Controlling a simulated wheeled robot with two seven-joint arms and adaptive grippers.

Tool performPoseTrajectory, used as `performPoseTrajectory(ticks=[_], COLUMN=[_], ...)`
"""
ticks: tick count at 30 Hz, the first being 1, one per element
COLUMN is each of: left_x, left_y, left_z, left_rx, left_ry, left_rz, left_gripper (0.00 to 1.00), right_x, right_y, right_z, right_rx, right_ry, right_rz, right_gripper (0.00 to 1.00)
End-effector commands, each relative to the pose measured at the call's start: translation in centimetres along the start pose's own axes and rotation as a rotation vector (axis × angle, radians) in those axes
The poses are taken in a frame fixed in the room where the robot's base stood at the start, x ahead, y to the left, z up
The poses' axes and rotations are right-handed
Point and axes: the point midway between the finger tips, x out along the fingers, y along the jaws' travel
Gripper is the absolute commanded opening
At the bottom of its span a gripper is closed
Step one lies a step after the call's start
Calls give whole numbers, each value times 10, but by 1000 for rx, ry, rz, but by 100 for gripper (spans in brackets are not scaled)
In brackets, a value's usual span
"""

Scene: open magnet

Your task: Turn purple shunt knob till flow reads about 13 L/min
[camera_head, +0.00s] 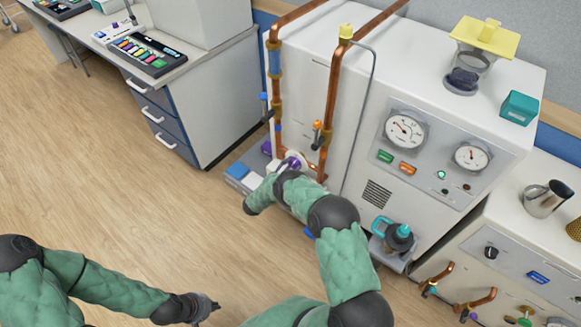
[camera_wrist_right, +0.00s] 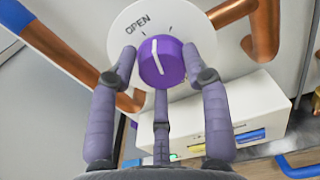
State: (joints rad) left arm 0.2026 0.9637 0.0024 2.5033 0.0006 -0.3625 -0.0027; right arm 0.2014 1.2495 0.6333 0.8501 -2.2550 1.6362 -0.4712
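The purple shunt knob (camera_wrist_right: 161,62) sits on a round white plate marked OPEN, and its white pointer line stands nearly upright, leaning slightly left. My right gripper (camera_wrist_right: 160,66) has a finger on each side of the knob, apparently touching its rim, and a third finger below. In the head view the right gripper (camera_head: 284,168) is at the white plate (camera_head: 294,160) by the copper pipes, and the knob is mostly hidden. A large gauge (camera_head: 404,130) and a smaller gauge (camera_head: 471,155) are on the cabinet front; I cannot read their values. My left gripper (camera_head: 203,307) hangs low over the floor, its fingers unclear.
Copper pipes (camera_head: 331,95) run close beside the knob. An orange-handled valve (camera_head: 317,128) and a blue-handled valve (camera_head: 264,104) stand above it. A white box (camera_wrist_right: 225,110) with coloured labels is just below the knob. A teal-collared dark fitting (camera_head: 398,237) juts out at right. The floor at left is clear.

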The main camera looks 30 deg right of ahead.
Motion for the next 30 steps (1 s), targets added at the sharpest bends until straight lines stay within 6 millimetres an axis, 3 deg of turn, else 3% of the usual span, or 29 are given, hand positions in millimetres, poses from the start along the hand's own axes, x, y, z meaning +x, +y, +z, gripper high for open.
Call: performPoseTrajectory(ticks=[1,2,17,30], left_x=[0,0,0,0], left_y=[0,0,0,0], left_z=[0,0,0,0], left_rx=[0,0,0,0], left_ry=[0,0,0,0], left_rz=[0,0,0,0], left_gripper=[0,0,0,0], right_x=[1,1,3,5], right_y=[-1,-1,0,-1], right_z=[2,2,7,9], right_rx=[1,2,33,327], right_ry=[-6,-7,-16,-20], right_rz=[-5,-6,-10,-9], right_gripper=[20,13,12,12])
